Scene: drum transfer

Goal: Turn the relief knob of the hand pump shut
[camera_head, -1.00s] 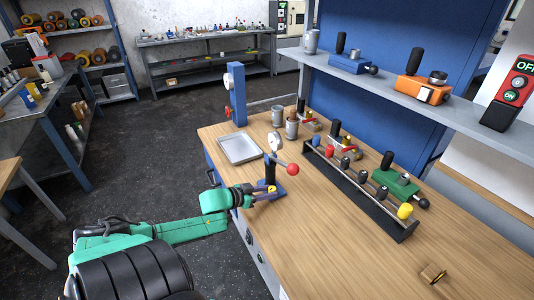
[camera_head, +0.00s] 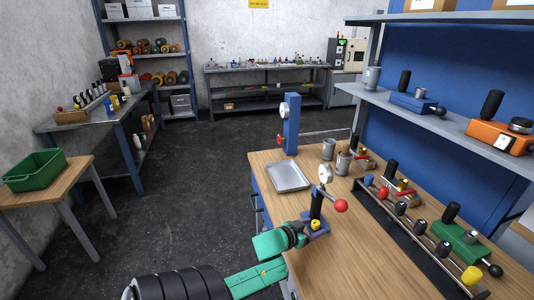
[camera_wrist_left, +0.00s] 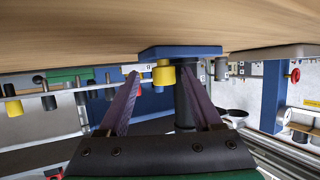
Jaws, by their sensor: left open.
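The hand pump stands on the wooden bench, with a blue base (camera_wrist_left: 180,52), a black cylinder (camera_head: 315,205), a round gauge (camera_head: 325,174) and a lever with a red ball (camera_head: 341,205). The yellow relief knob (camera_head: 316,225) sits low on the pump's base. My left gripper (camera_head: 308,228) is open at the pump, beside the knob. In the left wrist view, which looks upside down, the yellow knob (camera_wrist_left: 163,73) shows between the spread dark fingers, near their tips. The black cylinder is close to the finger on the right. I cannot tell whether either finger touches the knob.
A metal tray (camera_head: 288,177) lies behind the pump. A black rack of coloured knobs (camera_head: 408,232) is to the right. Metal cups (camera_head: 343,162) stand behind. Bare bench top (camera_head: 370,265) lies in front.

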